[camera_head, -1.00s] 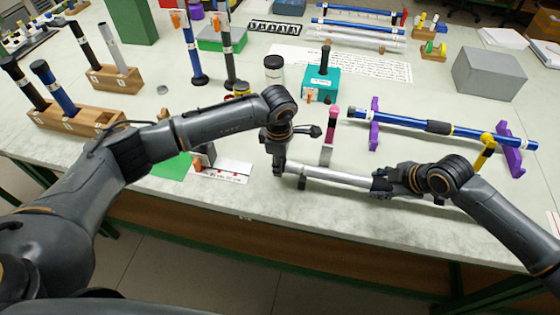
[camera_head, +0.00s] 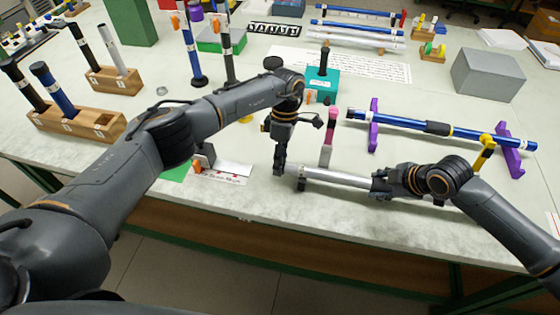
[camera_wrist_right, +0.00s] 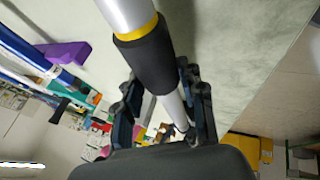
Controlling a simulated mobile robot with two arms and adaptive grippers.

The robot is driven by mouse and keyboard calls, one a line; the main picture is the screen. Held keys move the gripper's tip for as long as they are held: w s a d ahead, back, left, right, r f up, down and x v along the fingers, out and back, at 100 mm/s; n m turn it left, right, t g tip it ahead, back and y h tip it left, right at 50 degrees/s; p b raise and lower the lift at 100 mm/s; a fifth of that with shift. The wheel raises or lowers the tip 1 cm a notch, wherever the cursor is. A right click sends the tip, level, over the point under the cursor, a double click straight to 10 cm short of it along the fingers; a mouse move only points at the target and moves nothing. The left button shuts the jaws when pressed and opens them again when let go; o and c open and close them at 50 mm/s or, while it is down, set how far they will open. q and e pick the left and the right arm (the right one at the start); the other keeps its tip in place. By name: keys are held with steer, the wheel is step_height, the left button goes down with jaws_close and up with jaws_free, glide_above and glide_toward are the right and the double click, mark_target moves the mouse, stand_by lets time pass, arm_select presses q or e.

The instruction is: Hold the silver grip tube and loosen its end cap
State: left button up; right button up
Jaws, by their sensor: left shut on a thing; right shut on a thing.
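The silver grip tube (camera_head: 338,177) lies level above the near edge of the table, running left to right. In the right wrist view, it has a black grip sleeve (camera_wrist_right: 146,62) with a yellow ring beside it. My right gripper (camera_head: 379,185) is shut on the tube toward its right end. My left gripper (camera_head: 279,167) points down at the tube's left end and is shut, with a small gap between its fingers and the tube's visible end. The end cap cannot be made out; the left fingers hide what they hold.
A dark support (camera_head: 302,185) stands under the tube's left part. A pink-topped post (camera_head: 327,150) stands close behind it. A blue tube (camera_head: 405,124) rests on purple stands behind my right gripper. A teal block (camera_head: 322,84) is farther back.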

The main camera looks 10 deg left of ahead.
arm_select(q)
steer(key=o, duration=1.2)
steer(key=v, duration=1.2)
steer(key=shift+d, duration=0.1)
arm_select(e)
steer(key=o, duration=1.3)
